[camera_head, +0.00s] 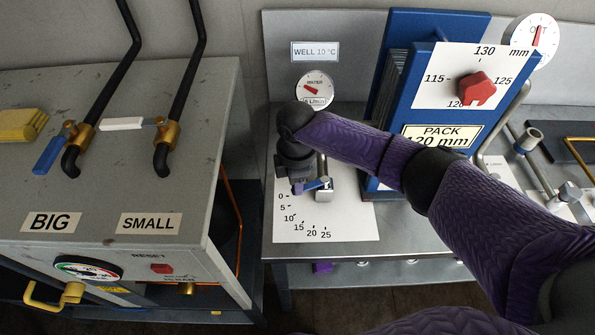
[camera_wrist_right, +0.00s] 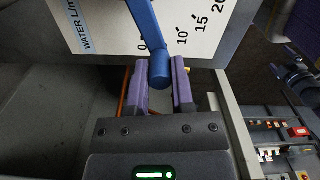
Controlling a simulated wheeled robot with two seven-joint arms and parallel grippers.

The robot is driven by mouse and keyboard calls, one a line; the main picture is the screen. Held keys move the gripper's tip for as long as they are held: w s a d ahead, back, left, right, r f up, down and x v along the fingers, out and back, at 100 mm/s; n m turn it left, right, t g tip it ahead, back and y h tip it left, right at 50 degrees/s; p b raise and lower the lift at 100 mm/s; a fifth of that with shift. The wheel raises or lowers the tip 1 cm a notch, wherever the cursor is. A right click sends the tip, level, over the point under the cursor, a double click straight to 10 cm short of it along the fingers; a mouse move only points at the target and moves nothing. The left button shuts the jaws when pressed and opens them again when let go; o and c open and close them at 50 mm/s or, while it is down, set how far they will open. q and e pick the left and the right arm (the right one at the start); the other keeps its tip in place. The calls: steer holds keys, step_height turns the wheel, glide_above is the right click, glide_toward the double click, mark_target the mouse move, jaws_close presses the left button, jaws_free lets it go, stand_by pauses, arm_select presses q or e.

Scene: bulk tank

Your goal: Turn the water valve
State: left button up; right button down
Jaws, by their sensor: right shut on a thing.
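The water valve has a blue lever (camera_head: 319,184) on a metal body (camera_head: 323,191), mounted above a white scale plate (camera_head: 345,222) marked 0 to 25. My right gripper (camera_head: 303,187) reaches down to the lever from above, its purple fingers partly hidden by the wrist. In the right wrist view the gripper (camera_wrist_right: 161,90) has the rounded end of the blue lever (camera_wrist_right: 157,62) between its fingers. The lever end lies near the 0 to 10 part of the scale. A round water dial (camera_head: 314,90) with a red pointer stands behind my wrist. My left gripper is not in view.
To the left is a grey cabinet (camera_head: 120,180) with black pipes, a blue lever (camera_head: 50,155) and a white lever (camera_head: 122,124).

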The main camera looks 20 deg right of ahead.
steer(key=shift+w+a+m, duration=0.1)
steer(key=shift+w+m, duration=0.3)
steer(key=shift+s, duration=0.1)
steer(key=shift+c, duration=2.4)
jaws_free()
steer(key=shift+r, duration=0.15)
step_height(320, 180, up, 9)
steer(key=shift+f+p, duration=0.1)
steer(key=shift+p, duration=1.1)
steer(key=shift+r, duration=0.45)
